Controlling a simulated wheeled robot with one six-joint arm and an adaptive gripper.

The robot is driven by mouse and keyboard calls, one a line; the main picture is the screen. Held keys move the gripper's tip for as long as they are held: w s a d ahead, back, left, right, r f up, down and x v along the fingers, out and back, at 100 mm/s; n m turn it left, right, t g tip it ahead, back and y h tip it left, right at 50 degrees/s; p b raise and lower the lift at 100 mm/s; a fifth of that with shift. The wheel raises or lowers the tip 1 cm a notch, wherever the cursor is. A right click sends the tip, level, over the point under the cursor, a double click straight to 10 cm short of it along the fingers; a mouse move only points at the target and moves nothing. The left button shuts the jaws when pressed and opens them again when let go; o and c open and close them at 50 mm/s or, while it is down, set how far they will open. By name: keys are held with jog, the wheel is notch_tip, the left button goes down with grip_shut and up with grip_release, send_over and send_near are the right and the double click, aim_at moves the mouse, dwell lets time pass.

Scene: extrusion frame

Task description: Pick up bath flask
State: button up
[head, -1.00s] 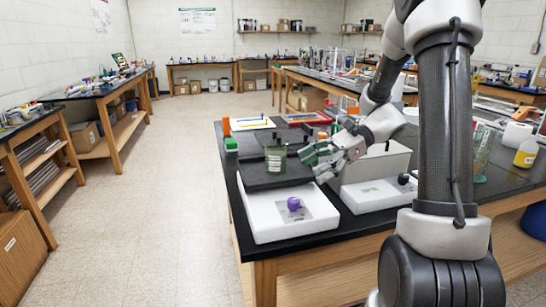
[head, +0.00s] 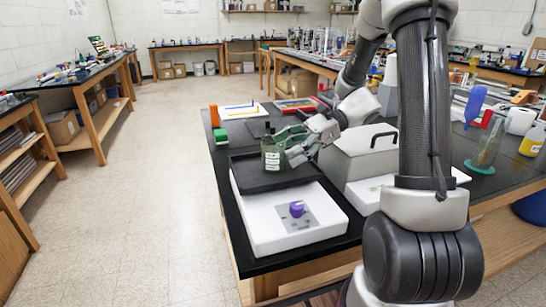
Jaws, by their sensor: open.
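The flask (head: 271,161), a greenish see-through bottle with a pale label, stands upright on the black top plate (head: 245,181) of a white device (head: 265,217) with a purple knob (head: 297,209). I take it to be the bath flask. My gripper (head: 287,146) is open and reaches in from the right. Its grey-green fingers are right beside the flask, one higher and one lower in the picture. I cannot tell whether they touch it or straddle it.
A grey box with a black handle (head: 366,153) stands close to the right of my gripper. An orange and green object (head: 217,125) and white and red trays (head: 296,104) lie behind. A tall glass vessel (head: 487,147) is at the right. The aisle floor (head: 130,200) is clear.

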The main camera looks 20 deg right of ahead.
aim_at(263, 162)
jog(key=x, duration=0.4)
jog(key=shift+w+a+f, duration=0.1)
jog(key=shift+a+f, duration=0.05)
jog(key=c, duration=1.2)
